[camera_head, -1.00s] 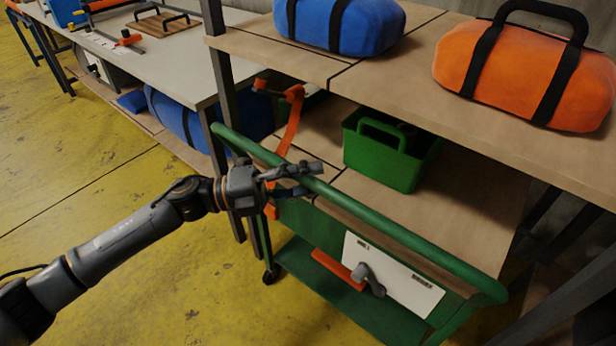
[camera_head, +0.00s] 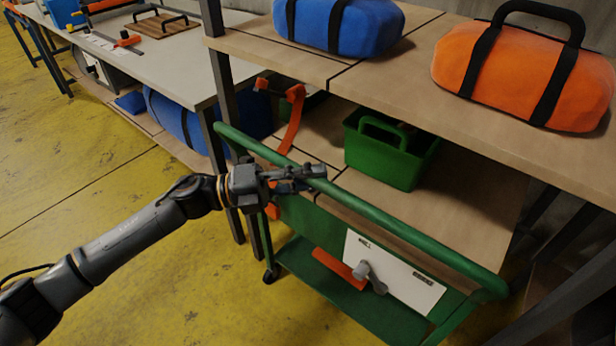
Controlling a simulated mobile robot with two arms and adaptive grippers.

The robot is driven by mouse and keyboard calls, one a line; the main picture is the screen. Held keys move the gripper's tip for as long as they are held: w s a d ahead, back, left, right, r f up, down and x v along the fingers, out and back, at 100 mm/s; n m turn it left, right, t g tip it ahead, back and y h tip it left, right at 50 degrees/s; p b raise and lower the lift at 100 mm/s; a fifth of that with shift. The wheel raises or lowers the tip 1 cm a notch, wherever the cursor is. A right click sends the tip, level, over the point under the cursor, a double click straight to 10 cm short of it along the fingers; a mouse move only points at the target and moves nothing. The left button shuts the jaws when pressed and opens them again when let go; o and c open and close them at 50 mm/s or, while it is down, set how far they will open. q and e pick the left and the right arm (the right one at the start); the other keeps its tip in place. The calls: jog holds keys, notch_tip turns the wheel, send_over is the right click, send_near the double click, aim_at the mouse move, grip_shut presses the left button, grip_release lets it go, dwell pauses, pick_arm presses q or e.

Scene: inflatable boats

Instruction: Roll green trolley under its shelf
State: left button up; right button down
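The green trolley (camera_head: 345,290) stands under the wooden shelf (camera_head: 400,75), partly beneath it. Its green push handle (camera_head: 400,232) runs diagonally toward the lower right. The bar is partly hidden there by the fingers. My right gripper is not in view.
A green caddy (camera_head: 385,155) and an orange strap-like tool (camera_head: 292,118) are under the shelf top. Blue (camera_head: 345,22) and orange (camera_head: 525,75) bags lie on it. Dark shelf posts (camera_head: 222,110) flank the trolley. The yellow floor (camera_head: 90,180) is clear at left.

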pick_arm(q)
jog(key=o, duration=0.5)
jog(key=shift+w+d, duration=0.15)
jog(key=shift+w, duration=0.05)
jog(key=a, duration=0.4)
jog(key=s+a+f, duration=0.1)
jog(key=a, duration=0.6)
jog(key=shift+s+a+f, duration=0.35)
jog(key=shift+s+a, duration=0.05)
jog(key=shift+w, duration=0.1)
